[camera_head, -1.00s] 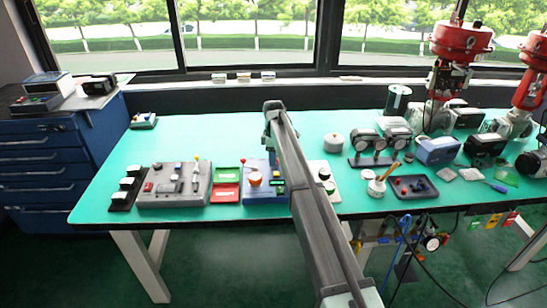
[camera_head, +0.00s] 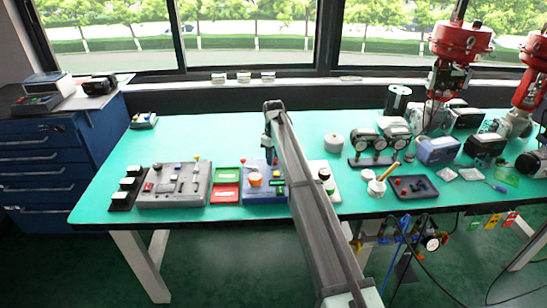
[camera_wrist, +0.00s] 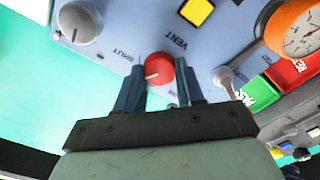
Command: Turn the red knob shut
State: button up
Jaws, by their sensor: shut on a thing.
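The red knob (camera_wrist: 159,68) sits on a blue-grey panel (camera_wrist: 125,25) in the wrist view, with a pale pointer line on its face. The word SHUT is printed to its left and VENT above it. My gripper (camera_wrist: 160,78) has one finger on each side of the knob and is shut on it. In the head view my gripper (camera_head: 271,150) is over the back of the blue positioner box (camera_head: 262,197) on the green table. The red knob is not visible there, as the arm covers that area.
In the wrist view a grey knob (camera_wrist: 80,22), a yellow button (camera_wrist: 197,12), a small metal lever (camera_wrist: 224,76) and an orange-rimmed gauge (camera_wrist: 300,32) surround the knob. Green and red trays (camera_head: 225,192) stand left of the box. Several instruments fill the table's right side.

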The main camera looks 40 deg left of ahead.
jog(key=m, duration=0.5)
jog(key=shift+m, duration=0.3)
jog(key=m, duration=0.5)
jog(key=shift+m, duration=0.4)
jog(key=o, duration=1)
jog(key=shift+o, duration=0.2)
jog(key=shift+r, duration=0.15)
notch_tip(320, 180, up, 14)
jog(key=shift+f, duration=0.2)
